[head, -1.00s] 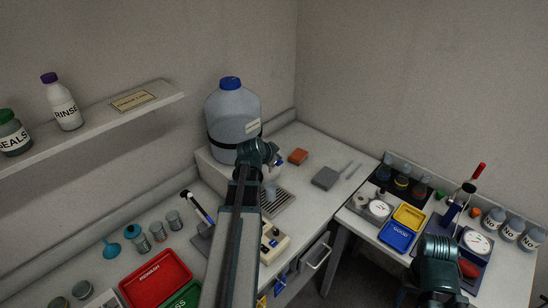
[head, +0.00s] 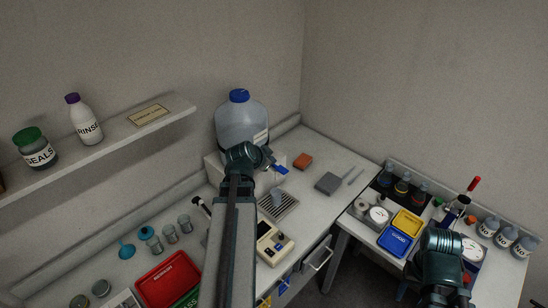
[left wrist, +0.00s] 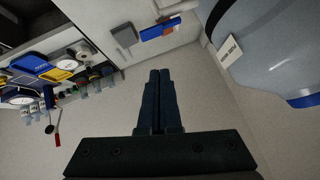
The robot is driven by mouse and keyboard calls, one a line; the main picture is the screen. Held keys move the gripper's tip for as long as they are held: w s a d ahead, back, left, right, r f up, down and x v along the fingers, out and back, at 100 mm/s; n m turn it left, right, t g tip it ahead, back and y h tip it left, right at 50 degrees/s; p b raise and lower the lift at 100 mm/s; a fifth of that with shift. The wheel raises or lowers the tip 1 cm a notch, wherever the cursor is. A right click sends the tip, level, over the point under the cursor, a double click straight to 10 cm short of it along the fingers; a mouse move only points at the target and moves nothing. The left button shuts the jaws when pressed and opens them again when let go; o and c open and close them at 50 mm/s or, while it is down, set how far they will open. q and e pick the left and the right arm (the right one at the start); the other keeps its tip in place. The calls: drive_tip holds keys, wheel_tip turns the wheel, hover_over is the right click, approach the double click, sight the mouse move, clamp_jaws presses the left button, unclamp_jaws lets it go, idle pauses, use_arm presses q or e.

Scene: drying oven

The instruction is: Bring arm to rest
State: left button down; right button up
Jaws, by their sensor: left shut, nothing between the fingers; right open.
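My left gripper (head: 255,158) is in front of the large carboy (head: 240,122) in the head view. In the left wrist view its two dark fingers (left wrist: 159,85) are shut together with nothing between them. The carboy shows at the upper right there, apart from the fingers. A blue tap handle (head: 281,169) sits right of my left gripper, and it also shows beyond the fingertips in the left wrist view (left wrist: 160,29). My right gripper (head: 443,250) is above the right-hand table, empty as far as I can see; its fingertips are mostly hidden.
A shelf (head: 110,138) with labelled bottles is at left. Red (head: 168,280), yellow (head: 407,223) and blue (head: 395,241) trays lie on the benches. The air above the benches is mostly free.

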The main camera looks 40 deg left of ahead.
use_arm(q)
drive_tip(key=w+d+f+g+h+b, duration=0.15)
drive_tip(key=d+f, duration=0.25)
drive_tip(key=d, duration=0.4)
drive_tip(key=s+d+f+m+g+h+b, duration=0.1)
drive_tip(key=d+f+b, duration=0.25)
drive_tip(key=d, duration=0.35)
drive_tip(key=w+d+f+g+h+b, duration=0.1)
drive_tip(key=d+f+g+b, duration=0.1)
drive_tip(key=d+f, duration=0.45)
drive_tip(key=s+d+f+g+y+b, duration=0.1)
drive_tip(key=s+d+f+b, duration=0.1)
drive_tip(key=s+d, duration=0.2)
drive_tip(key=s+d+f+g+y+b, duration=0.1)
drive_tip(key=s+d+f+g+b, duration=0.1)
drive_tip(key=d, duration=0.8)
drive_tip(key=s+d+f+g+y+b, duration=0.1)
drive_tip(key=s+d+f+g+b, duration=0.1)
drive_tip(key=s+d+f+b, duration=0.2)
drive_tip(key=s+d, duration=0.2)
drive_tip(key=d, duration=0.1)
drive_tip(key=shift+s+d+f, duration=0.15)
drive_tip(key=shift+d+f, duration=0.05)
